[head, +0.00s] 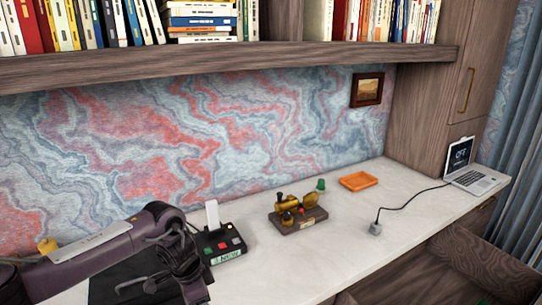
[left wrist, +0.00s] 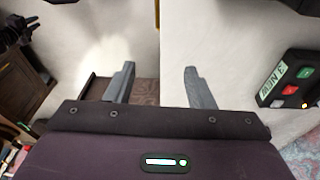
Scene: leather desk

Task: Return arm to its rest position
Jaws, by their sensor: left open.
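My left arm comes in from the left in the head view, with its left gripper (head: 190,275) low over the near left part of the desk. In the left wrist view the two grey fingers of the left gripper (left wrist: 160,85) stand apart, with nothing between them. The desk's pale top (left wrist: 220,40) and a brown wooden part lie beyond them. A dark jointed shape (left wrist: 14,30) at the upper left edge may be my right arm; its fingers cannot be made out.
A black button box (head: 226,247) stands just right of my left gripper. Farther right are a wooden-based brass device (head: 298,216), a green piece (head: 320,184), an orange tray (head: 358,181), a grey cube (head: 375,229) on a cable and a laptop (head: 472,179). A bookshelf (head: 240,61) overhangs the desk.

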